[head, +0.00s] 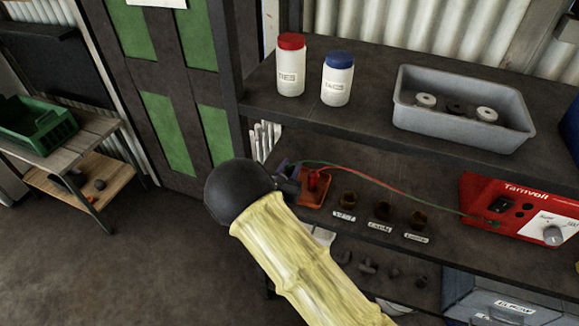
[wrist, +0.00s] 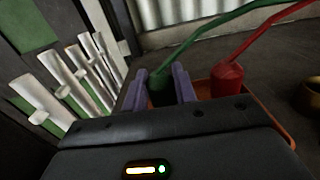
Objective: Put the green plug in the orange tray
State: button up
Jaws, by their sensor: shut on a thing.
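My gripper (wrist: 166,88) has purple fingers shut on the green plug (wrist: 160,80). Its green lead runs up and to the right in the wrist view. The orange tray (head: 312,201) lies on the middle shelf in the head view, just right of my gripper (head: 288,170). Its rim also shows in the wrist view (wrist: 279,132). The green plug is at the left side of the tray; I cannot tell whether its lower end touches the tray. The red plug (wrist: 227,80) stands in the tray, right of my fingers.
A red Tarnvolt box (head: 522,212) is at the right, with the leads running to it. Several small brown cups (head: 381,211) stand right of the tray. The upper shelf holds two lidded jars (head: 338,78) and a grey bin (head: 415,118). White pipes (wrist: 65,90) stand at the left.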

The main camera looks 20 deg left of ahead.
jog(key=shift+f, duration=0.2)
jog(key=o, duration=1)
jog(key=shift+r, duration=0.15)
jog(key=s+a+b, duration=0.1)
jog(key=s+b, duration=0.1)
jog(key=s, duration=1)
jog(key=shift+w, duration=0.1)
